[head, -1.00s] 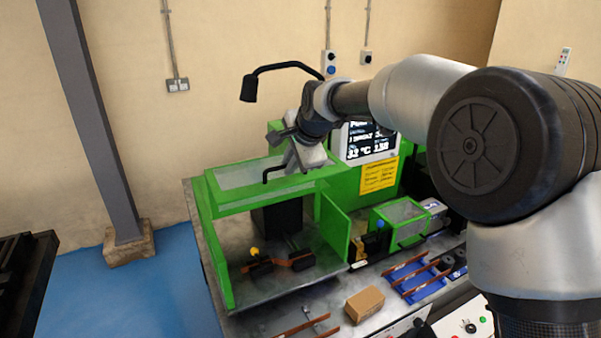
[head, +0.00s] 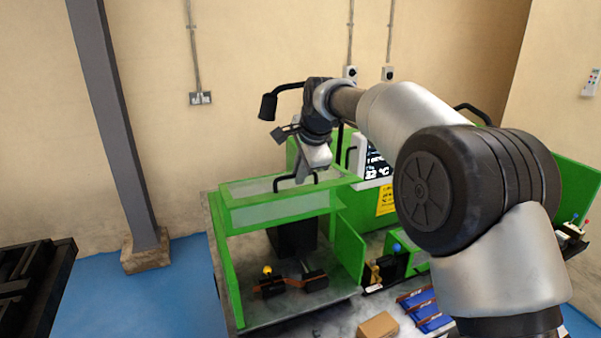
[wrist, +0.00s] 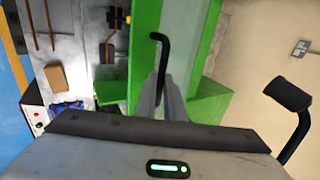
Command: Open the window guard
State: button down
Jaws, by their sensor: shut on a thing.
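The window guard (head: 280,210) is a green frame with clear panes at the top of the green machine enclosure. Below it the front stands open, and the inside shows. The guard's black bar handle (head: 277,184) is at its upper edge; it also shows in the wrist view (wrist: 163,45), bent at one end. My gripper (head: 303,174) is above the guard, shut on the handle. In the wrist view its fingers (wrist: 163,98) close around the handle's lower part, hiding that part.
A black lamp on a bent arm (head: 268,106) is just left of my wrist. A green side panel (head: 350,250) stands at the enclosure's right. A brown box (head: 378,326) and blue trays (head: 425,308) lie at front right. A grey post (head: 115,125) stands at left.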

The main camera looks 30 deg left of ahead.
jog(key=c, duration=1.9)
grip_release()
jog(key=shift+w+a+f, duration=0.1)
jog(key=shift+f, duration=0.2)
jog(key=shift+o, duration=0.2)
jog(key=shift+r, duration=0.25)
jog(key=shift+r, duration=0.3)
jog(key=v, duration=1.6)
jog(key=shift+s+d+r+b, duration=0.25)
jog(key=shift+d+b, duration=0.1)
jog(key=shift+b, duration=0.1)
